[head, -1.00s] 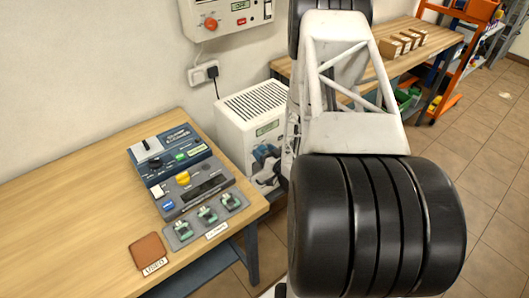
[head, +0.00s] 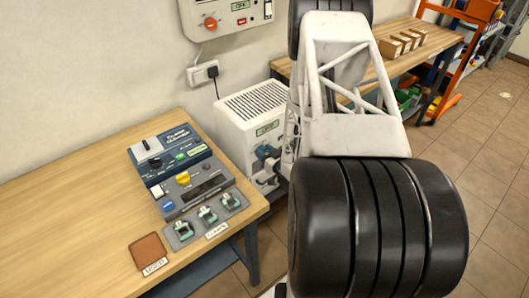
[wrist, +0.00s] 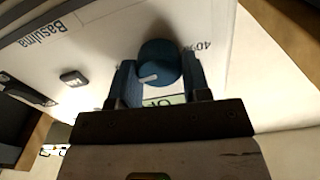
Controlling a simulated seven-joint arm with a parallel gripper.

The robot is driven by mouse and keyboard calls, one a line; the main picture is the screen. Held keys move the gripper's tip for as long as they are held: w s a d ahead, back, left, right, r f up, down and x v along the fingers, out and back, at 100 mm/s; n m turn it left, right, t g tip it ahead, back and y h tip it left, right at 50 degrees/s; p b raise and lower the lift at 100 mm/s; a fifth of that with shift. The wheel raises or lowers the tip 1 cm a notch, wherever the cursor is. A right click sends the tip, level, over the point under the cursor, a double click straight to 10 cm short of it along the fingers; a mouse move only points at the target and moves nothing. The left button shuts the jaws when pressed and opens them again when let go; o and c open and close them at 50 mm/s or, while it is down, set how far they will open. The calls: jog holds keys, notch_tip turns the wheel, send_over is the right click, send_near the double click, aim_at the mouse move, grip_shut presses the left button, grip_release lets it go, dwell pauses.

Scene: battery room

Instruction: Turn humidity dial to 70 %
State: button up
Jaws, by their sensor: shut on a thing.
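My gripper (wrist: 158,82) is shut on the dial, one finger on each side. A green display is partly covered behind the fingers.
A wooden bench (head: 85,190) at left holds a blue charger (head: 168,155), a grey device (head: 192,190) and a brown pad (head: 147,250). A wall panel (head: 222,15) hangs above the unit. A black button (wrist: 74,78) sits on the unit's face.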

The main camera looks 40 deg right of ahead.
jog(key=o, duration=0.9)
jog(key=shift+s, duration=0.1)
jog(key=shift+s, duration=3.8)
